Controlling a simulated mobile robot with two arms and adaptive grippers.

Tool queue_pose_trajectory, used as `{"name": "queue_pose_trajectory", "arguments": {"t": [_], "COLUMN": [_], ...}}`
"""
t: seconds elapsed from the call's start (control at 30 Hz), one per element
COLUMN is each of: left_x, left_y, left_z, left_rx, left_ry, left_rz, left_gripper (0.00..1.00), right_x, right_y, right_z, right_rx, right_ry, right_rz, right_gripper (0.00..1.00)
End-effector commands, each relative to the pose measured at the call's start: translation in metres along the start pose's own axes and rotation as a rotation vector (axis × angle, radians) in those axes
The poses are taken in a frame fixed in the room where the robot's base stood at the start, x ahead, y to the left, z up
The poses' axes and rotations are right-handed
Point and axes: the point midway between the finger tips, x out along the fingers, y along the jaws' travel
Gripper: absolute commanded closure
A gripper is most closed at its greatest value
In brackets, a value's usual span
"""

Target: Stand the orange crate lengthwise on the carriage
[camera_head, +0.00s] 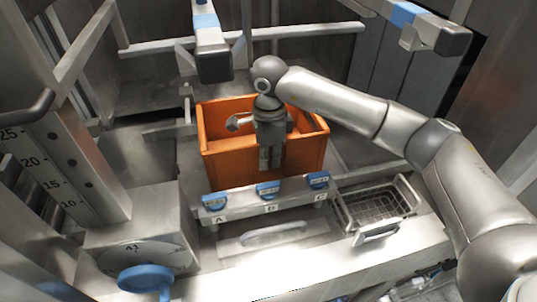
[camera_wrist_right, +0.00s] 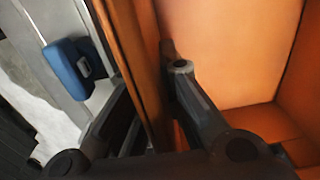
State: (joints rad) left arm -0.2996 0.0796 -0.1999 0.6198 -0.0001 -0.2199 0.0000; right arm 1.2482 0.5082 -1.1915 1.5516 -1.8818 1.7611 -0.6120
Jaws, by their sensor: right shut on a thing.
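An orange crate (camera_head: 222,157) sits upright in the middle of the head view, open side up, behind the ledge with the blue tabs. My right gripper (camera_head: 270,158) points down over its near wall, with one finger inside and one outside. In the right wrist view the crate wall (camera_wrist_right: 138,62) runs between the two fingers of my right gripper (camera_wrist_right: 150,95), which is shut on it. The crate's inside looks empty where it shows; my arm hides part of it. The carriage cannot be told apart for sure under the crate. My left gripper is not in view.
Blue tabs marked A (camera_head: 215,202), B (camera_head: 267,189) and C (camera_head: 318,179) line the ledge before the crate. A wire basket (camera_head: 375,203) stands at the right. A blue knob (camera_head: 146,279) and a scale post (camera_head: 60,165) are at the left. Blue-banded bars hang above.

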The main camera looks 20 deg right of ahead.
Motion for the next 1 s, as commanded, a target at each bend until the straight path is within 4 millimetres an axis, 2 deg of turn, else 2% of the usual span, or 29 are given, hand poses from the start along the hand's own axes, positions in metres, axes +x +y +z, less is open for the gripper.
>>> {"name": "queue_pose_trajectory", "arguments": {"t": [0.1, 0.5, 1.0], "left_x": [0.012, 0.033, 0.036], "left_y": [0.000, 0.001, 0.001], "left_z": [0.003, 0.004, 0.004], "left_rx": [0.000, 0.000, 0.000], "left_ry": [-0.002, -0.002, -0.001], "left_rz": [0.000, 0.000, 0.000], "left_gripper": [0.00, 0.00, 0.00], "right_x": [0.011, 0.036, 0.040], "right_y": [-0.001, 0.000, 0.000], "right_z": [0.000, 0.000, 0.000], "right_rx": [0.001, 0.001, 0.001], "right_ry": [-0.002, -0.001, -0.001], "right_rz": [-0.004, -0.004, -0.004], "right_gripper": [1.00, 1.00, 1.00]}}
